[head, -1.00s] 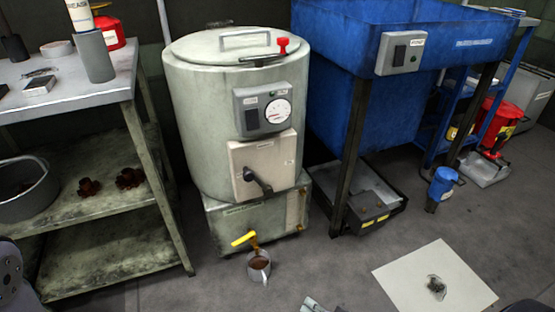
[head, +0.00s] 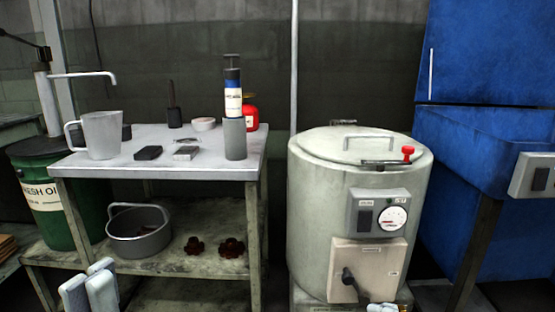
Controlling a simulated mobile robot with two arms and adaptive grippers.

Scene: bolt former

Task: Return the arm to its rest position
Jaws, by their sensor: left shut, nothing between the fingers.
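My left gripper (head: 92,285) shows at the lower left edge of the head view, in front of the metal table. Its pale grey fingers are together, with nothing between them. It is apart from the things on the table. The rest of the left arm is below the picture. A small pale piece (head: 386,308) at the bottom edge, in front of the drum, looks like the tip of my right gripper. Too little of it shows to tell its state.
The metal table (head: 222,170) holds a grey jug (head: 101,135), a bottle in a grey holder (head: 235,138) and small items. A pot (head: 139,235) stands on its shelf. The pale drum (head: 320,215) stands right of it, then a blue tank (head: 470,140). A green barrel (head: 75,217) is left.

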